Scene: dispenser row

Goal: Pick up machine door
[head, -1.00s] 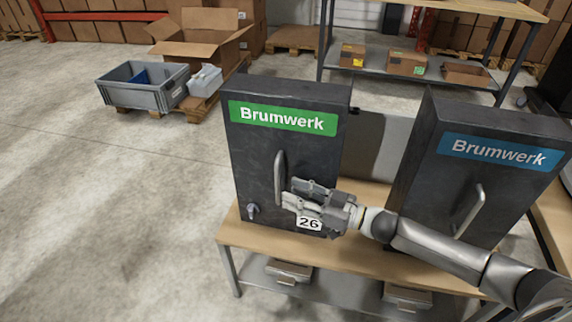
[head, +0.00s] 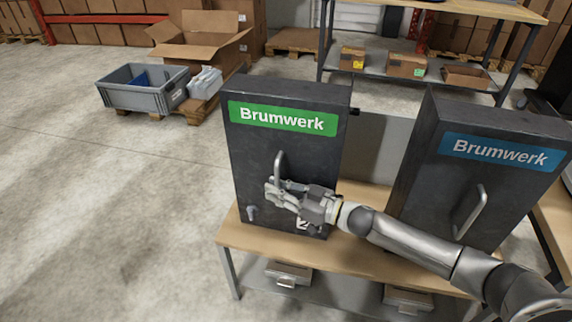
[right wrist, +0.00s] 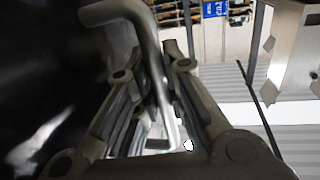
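The dark machine with the green Brumwerk label (head: 282,118) stands on a wooden-topped bench, its door (head: 255,158) closed toward me. A vertical metal bar handle (head: 278,165) is on the door; its lower part is hidden by my right gripper (head: 272,190). The right wrist view shows the handle (right wrist: 152,65) passing between the two fingers of my right gripper (right wrist: 152,85). The fingers look apart around the bar, and firm contact is not visible. My left gripper is in neither view.
A second dark machine with a blue label (head: 500,152) and its own handle (head: 469,212) stands to the right. A small knob (head: 252,212) is low on the green-labelled door. The bench top (head: 262,238) is narrow in front. The floor (head: 110,220) at left is clear.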

